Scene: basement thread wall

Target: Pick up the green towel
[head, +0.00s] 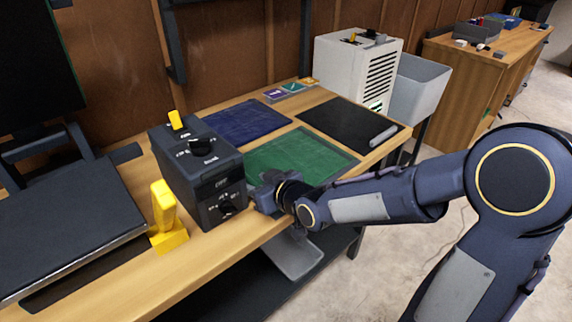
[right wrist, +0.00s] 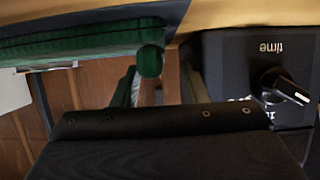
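The green towel (head: 300,157) lies flat on the wooden workbench in the head view, between a blue cloth and a black mat. In the right wrist view its green edge (right wrist: 80,46) shows at upper left, with a rounded fold at its end. My right gripper (head: 265,192) is at the bench's front edge, by the towel's near left corner and close beside the black box. Its dark body fills the bottom of the right wrist view. My left gripper is out of view.
A black box (head: 203,180) with knobs stands just left of my right gripper; its "time" dial (right wrist: 282,86) shows in the right wrist view. A yellow block (head: 168,222), blue cloth (head: 236,121), black mat (head: 345,122) and white vented unit (head: 350,68) share the bench.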

